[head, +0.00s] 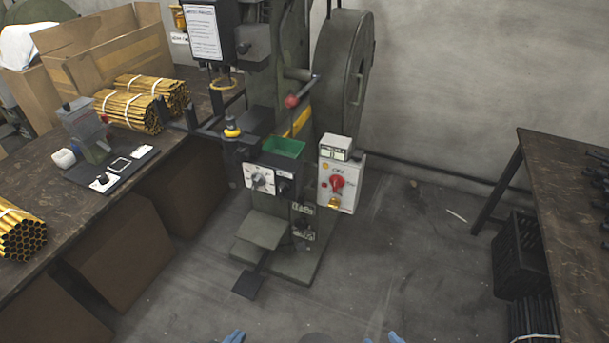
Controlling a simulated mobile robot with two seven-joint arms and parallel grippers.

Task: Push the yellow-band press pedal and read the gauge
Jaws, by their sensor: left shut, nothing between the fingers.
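One green-grey press (262,130) stands against the wall, with a diagonal yellow band (301,121) on its body. A dark flat pedal (248,284) sticks out low at the front of its base, just above the floor. A dial (260,180) on a white plate sits on the press front; its reading is too small to tell. A control box (338,185) with a small display and a red knob is to its right. The blue tip of my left gripper (235,337) shows at the bottom edge, shut and empty, apart from the pedal. A blue tip of my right gripper (396,338) barely shows.
A workbench (95,235) on the left carries bundles of brass tubes (128,109) and a cardboard box (105,50). A dark table (570,220) stands on the right, with a black crate (520,255) beneath it. The floor (410,250) between the press and the right table is clear.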

